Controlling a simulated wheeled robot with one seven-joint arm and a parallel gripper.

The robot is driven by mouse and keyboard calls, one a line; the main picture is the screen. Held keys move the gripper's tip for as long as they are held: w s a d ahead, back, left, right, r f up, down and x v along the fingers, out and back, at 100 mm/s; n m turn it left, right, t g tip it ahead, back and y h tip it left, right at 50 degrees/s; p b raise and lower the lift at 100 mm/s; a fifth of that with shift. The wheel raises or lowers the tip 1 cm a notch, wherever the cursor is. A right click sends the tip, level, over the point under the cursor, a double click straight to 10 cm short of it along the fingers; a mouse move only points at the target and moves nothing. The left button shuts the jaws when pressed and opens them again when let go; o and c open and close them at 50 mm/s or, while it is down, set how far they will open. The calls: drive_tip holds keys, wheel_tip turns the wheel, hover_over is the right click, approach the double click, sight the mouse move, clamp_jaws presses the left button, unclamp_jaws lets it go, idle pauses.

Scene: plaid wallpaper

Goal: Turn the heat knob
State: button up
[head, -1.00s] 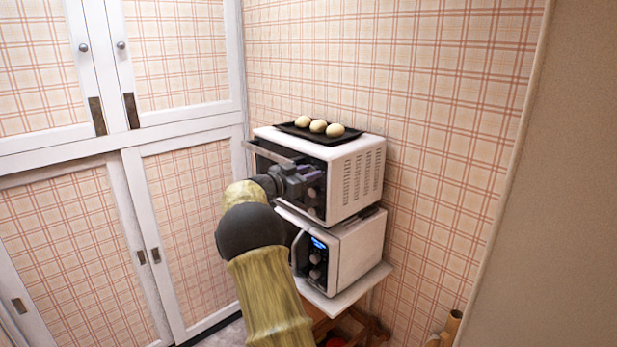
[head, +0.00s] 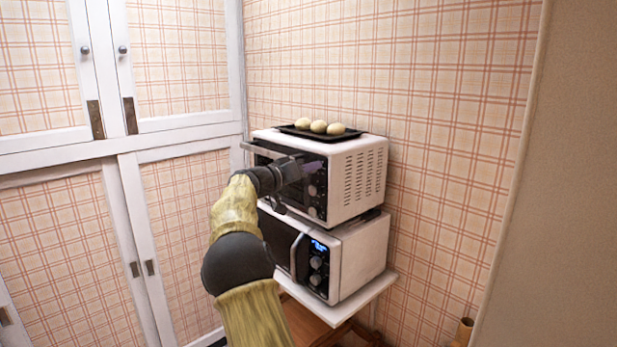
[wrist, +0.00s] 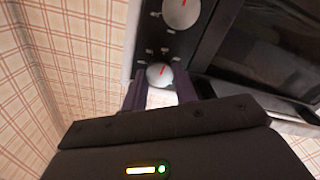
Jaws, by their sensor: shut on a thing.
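A white toaster oven (head: 357,180) has a dark front and a column of silver knobs at the right of that front. My gripper (head: 304,168) is at the top of this column in the head view, and its fingertips are hard to make out there. In the wrist view my gripper (wrist: 159,88) has its dark purple fingers on either side of a silver knob (wrist: 158,74) with a red mark, shut on it. Another silver knob (wrist: 180,13) with a red mark is on the same panel, clear of the fingers. Knob labels are too small to read.
A dark tray (head: 354,133) with three round buns (head: 319,126) lies on top of the oven. The oven's door handle (head: 262,151) sticks out left of my gripper. A white microwave (head: 361,252) stands below, on a white shelf (head: 377,289). White cupboards (head: 180,139) stand at left.

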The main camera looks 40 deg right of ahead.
drive_tip(key=shift+f+n+p, duration=0.2)
drive_tip(key=shift+n+p, duration=5.5)
drive_tip(key=shift+n, duration=8.2)
drive_tip(key=shift+f, duration=0.1)
drive_tip(key=o, duration=0.7)
